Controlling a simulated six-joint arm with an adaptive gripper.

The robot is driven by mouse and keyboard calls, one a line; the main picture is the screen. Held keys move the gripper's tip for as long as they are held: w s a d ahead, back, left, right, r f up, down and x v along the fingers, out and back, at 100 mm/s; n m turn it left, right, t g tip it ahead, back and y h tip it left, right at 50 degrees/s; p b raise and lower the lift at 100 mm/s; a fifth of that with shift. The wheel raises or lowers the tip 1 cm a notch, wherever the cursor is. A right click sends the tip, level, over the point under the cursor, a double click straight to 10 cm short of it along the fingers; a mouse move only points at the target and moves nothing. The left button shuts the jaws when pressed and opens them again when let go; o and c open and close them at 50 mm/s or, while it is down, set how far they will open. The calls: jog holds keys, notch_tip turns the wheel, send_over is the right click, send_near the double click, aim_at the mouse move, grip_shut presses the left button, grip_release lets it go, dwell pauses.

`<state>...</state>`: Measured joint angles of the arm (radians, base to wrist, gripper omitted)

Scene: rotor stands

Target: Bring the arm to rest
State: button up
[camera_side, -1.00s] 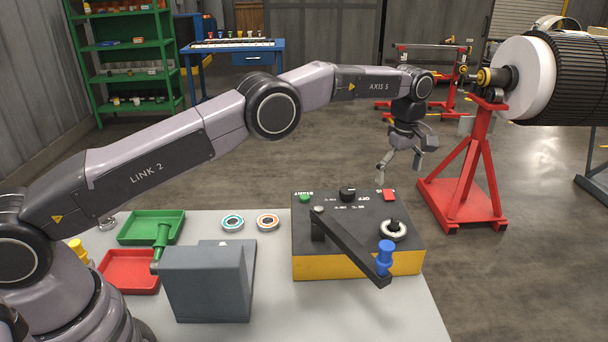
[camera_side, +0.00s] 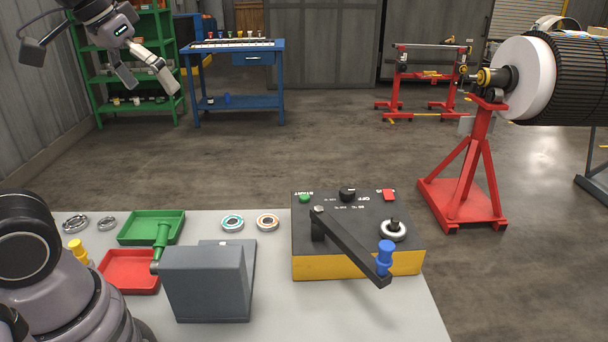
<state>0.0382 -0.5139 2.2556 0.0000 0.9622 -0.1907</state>
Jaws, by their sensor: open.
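My gripper (camera_side: 150,82) is at the upper left, high above the table and well apart from everything on it. Its fingers are spread open with nothing between them. Behind it in the picture stands the green shelf. My upper arm links are mostly out of the frame.
The white table (camera_side: 275,300) holds a black and yellow control box (camera_side: 340,267) with a crank lever (camera_side: 350,245), a grey block (camera_side: 205,285), a green tray (camera_side: 128,240), a red tray (camera_side: 112,285) and several rings. A red stand (camera_side: 465,190) holds a rotor (camera_side: 570,80) at the right.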

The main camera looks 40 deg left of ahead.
jog(key=s+f+m, duration=0.1)
jog(key=s+f, duration=0.3)
jog(key=s, duration=0.2)
jog(key=shift+s+a+f+m+t, duration=0.15)
jog(key=shift+a+m+t, duration=0.15)
jog(key=shift+a+m, duration=0.1)
jog(key=shift+c, duration=0.4)
